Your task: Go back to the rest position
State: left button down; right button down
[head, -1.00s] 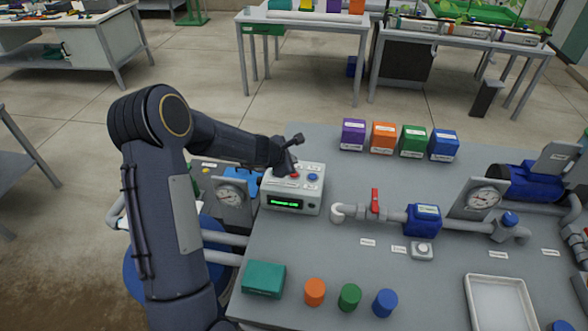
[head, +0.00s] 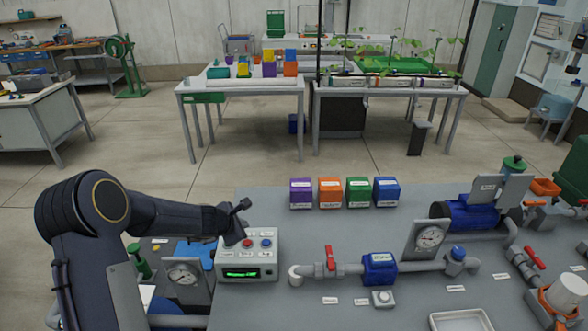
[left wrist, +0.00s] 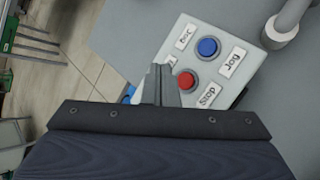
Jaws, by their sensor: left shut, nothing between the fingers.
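My left gripper (head: 236,232) is at the upper left corner of the grey control box (head: 248,261), beside its red button (head: 248,243). Its fingers are shut with nothing between them. In the left wrist view the closed fingertips (left wrist: 163,73) lie just left of the red button (left wrist: 186,80), labelled Stop. A blue button (left wrist: 208,47), labelled Jog, is farther off. I cannot tell whether the fingertips touch the panel. The box's display (head: 241,274) is lit green. My right gripper is in neither view.
A pipe with a red-handled valve (head: 330,258) and a blue meter (head: 380,269) runs right of the box. A gauge (head: 184,275) stands left of it. Several coloured boxes (head: 330,194) line the bench's back.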

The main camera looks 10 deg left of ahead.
pick_arm(q)
jog(key=s+d+r+m+h, duration=0.2)
jog(key=s+d+r+m, duration=0.3)
jog(key=s+r+m, duration=0.3)
jog(key=s+d+r+m+h, duration=0.2)
jog(key=s+d+r+m, duration=0.25)
jog(key=s+r, duration=0.45)
jog(key=s+f+m+g+y+b, duration=0.1)
jog(key=s+f+m+g, duration=0.2)
jog(key=s+m, duration=0.8)
jog(key=s+f, duration=0.1)
jog(key=s, duration=0.9)
jog(key=shift+s+d+y, duration=0.3)
jog(key=shift+d+y, duration=0.05)
jog(key=shift+y, duration=0.05)
